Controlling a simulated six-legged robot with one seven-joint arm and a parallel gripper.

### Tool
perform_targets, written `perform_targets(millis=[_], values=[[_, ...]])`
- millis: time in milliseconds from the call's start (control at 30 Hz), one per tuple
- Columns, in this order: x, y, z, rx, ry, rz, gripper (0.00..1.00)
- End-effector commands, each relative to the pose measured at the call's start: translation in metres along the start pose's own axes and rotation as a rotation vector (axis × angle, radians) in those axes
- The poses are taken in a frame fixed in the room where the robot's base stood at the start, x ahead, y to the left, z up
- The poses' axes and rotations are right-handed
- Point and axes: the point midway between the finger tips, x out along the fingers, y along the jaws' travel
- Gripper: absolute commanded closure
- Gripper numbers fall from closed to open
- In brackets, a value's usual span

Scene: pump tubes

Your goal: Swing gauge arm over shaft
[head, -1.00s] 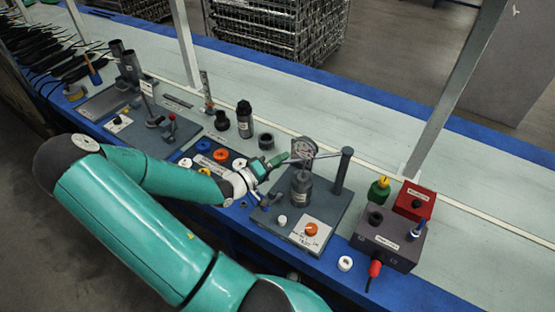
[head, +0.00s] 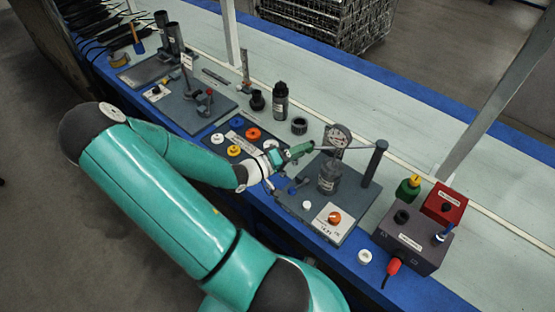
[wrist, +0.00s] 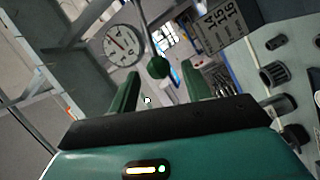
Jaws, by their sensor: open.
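The round gauge (head: 337,137) sits on a thin arm (head: 358,149) that reaches from a dark upright post (head: 374,165). In the head view it appears above or just behind a grey cylinder (head: 329,177), perhaps the shaft; exact alignment cannot be told. My gripper (head: 309,148) is just left of the gauge, at the arm's free end. In the wrist view my two green fingers (wrist: 160,88) are spread apart. A green ball knob (wrist: 158,68) on a rod shows between and ahead of their tips, apparently not clamped. The dial (wrist: 121,45) is at upper left.
A panel with an orange knob (head: 334,218) is at the plate's front. A grey box (head: 414,240) with a red plug, a red box (head: 445,201) and a green bottle (head: 409,187) stand right. A tray of coloured rings (head: 234,150) is left.

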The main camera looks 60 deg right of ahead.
Motion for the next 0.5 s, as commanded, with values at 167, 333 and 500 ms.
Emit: perform_targets(millis=[167,333,500], values=[[-0.042,0.000,-0.001,0.000,0.004,-0.003,0.51],[-0.074,-0.001,0.000,0.000,0.003,-0.003,0.51],[-0.090,0.000,0.000,0.000,0.001,-0.001,0.51]])
